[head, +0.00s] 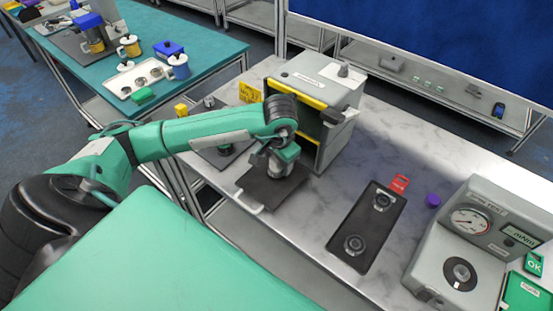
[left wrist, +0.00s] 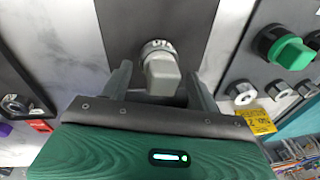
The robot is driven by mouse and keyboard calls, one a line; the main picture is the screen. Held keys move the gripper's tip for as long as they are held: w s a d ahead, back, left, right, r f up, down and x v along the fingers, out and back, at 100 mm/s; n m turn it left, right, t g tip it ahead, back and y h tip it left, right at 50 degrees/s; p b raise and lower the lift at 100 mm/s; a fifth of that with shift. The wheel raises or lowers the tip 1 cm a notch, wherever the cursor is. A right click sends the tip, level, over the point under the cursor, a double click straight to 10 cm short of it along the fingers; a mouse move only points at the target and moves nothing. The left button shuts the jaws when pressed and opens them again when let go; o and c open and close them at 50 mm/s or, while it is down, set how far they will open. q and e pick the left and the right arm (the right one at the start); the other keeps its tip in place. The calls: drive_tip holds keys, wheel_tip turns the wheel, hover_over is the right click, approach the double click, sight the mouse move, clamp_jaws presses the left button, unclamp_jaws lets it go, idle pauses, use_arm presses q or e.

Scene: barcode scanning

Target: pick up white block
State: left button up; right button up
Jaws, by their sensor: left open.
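A pale grey-white block (left wrist: 162,75) with a rounded, ribbed end shows in the left wrist view, over a dark plate (left wrist: 118,20). My left gripper (left wrist: 161,84) is open, with one finger on each side of the block. I cannot tell whether either finger touches it. In the head view my left gripper (head: 277,172) points down over the dark plate (head: 252,190), which lies on the marble-topped bench. The gripper mostly hides what is beneath it there. My right gripper is not in view.
A grey cabinet (head: 310,80) with yellow edges stands close behind the gripper. A black tray (head: 365,250) with two round metal parts, a red card (head: 400,183), a purple piece (head: 433,200) and a gauge machine (head: 480,200) stand to the right. Bare bench lies between.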

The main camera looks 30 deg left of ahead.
use_arm(q)
drive_tip(key=shift+f, duration=0.15)
drive_tip(key=c, duration=1)
drive_tip(key=shift+c, duration=0.2)
